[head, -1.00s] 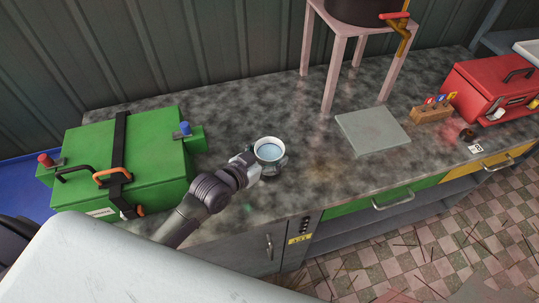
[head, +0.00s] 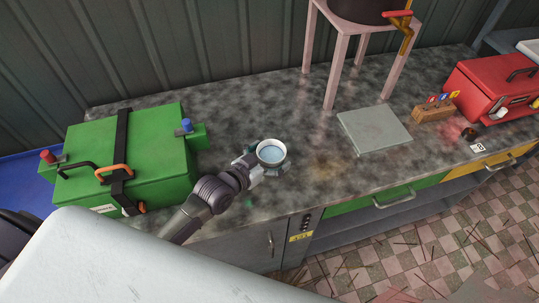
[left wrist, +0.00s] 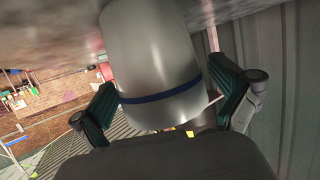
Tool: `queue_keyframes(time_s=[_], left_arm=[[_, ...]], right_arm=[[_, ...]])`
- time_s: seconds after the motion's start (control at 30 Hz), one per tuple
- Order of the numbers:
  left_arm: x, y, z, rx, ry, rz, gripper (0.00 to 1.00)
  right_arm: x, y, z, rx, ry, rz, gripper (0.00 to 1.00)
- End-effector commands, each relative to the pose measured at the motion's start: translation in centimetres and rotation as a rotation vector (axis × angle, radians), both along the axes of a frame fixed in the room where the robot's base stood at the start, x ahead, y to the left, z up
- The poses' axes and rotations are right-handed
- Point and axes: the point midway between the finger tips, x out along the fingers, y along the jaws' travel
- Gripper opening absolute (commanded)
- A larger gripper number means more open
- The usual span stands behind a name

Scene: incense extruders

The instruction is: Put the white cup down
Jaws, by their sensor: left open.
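The white cup (head: 271,153) with bluish liquid inside stands upright on the stone-like countertop (head: 230,100), near its front edge and to the right of the green case. My left gripper (head: 264,165) is open around the cup, with one finger on each side of it. In the left wrist view the cup (left wrist: 150,60) fills the space between the spread fingers of my left gripper (left wrist: 168,100), and a dark blue band runs around it. A gap shows beside the fingers there. My right gripper is not in view.
A green case (head: 130,165) stands to the left. A flat grey slab (head: 374,130) lies to the right, below a pink stand (head: 340,60). A wooden holder (head: 433,113) and a red box (head: 497,88) are farther right. The countertop behind the cup is clear.

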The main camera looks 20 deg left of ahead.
Motion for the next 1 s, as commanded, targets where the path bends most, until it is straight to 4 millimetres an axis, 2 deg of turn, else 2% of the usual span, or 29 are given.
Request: queue_keyframes(time_s=[0.17,0.5,0.63,0.8,1.0], left_arm=[[-0.9,0.4,0.4,0.001,0.002,0.000,1.00],[-7.3,3.0,2.4,0.002,0.003,-0.001,1.00],[-9.2,3.8,3.1,0.001,0.003,-0.001,1.00],[-10.4,4.3,3.7,-0.001,0.000,-0.001,1.00],[-10.6,4.4,3.9,0.000,-0.001,0.000,1.00]], right_arm=[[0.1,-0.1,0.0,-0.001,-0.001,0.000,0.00],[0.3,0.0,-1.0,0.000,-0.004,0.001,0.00],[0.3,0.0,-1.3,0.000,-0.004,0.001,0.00],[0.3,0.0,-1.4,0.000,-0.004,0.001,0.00],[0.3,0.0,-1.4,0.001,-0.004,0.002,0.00]])
